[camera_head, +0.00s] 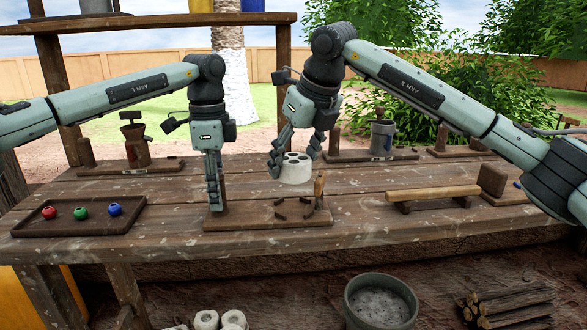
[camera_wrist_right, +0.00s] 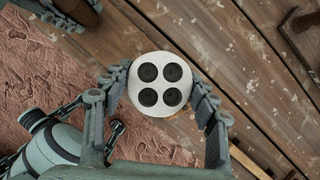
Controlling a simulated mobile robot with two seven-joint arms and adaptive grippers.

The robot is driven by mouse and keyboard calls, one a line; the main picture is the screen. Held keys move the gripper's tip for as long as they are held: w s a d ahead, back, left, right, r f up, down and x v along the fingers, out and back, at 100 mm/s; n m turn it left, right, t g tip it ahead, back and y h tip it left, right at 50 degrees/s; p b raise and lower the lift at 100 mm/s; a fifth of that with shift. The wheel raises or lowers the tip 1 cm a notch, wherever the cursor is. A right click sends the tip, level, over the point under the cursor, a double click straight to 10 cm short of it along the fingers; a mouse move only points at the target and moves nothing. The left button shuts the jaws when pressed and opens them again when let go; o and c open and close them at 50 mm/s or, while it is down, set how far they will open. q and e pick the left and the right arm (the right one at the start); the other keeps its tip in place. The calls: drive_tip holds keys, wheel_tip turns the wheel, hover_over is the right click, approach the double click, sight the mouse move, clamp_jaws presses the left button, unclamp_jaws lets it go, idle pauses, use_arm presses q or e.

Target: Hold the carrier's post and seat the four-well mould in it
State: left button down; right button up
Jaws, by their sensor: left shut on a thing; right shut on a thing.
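The white round mould (camera_head: 296,171) has four dark wells in its top, which shows face-on in the right wrist view (camera_wrist_right: 160,85). My right gripper (camera_head: 294,155) is shut on it, one finger on each side. It holds the mould upright, behind the carrier. The carrier (camera_head: 240,222) is a flat wooden board on the bench with a ring of short dark brackets (camera_head: 293,206) and a small upright peg (camera_head: 319,190) at its right. My left gripper (camera_head: 215,200) points down at the board's left end, shut on the post, which its fingers mostly hide.
A tray (camera_head: 90,228) with red, green and blue balls lies at the left. A wooden roller on a stand (camera_head: 434,193) lies to the right. Clamp-like devices stand on boards along the back edge (camera_head: 137,145) (camera_head: 382,137).

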drive_tip(key=shift+r, duration=1.05)
use_arm(q)
drive_tip(key=c, duration=1.2)
unclamp_jaws()
drive_tip(key=shift+o, duration=0.2)
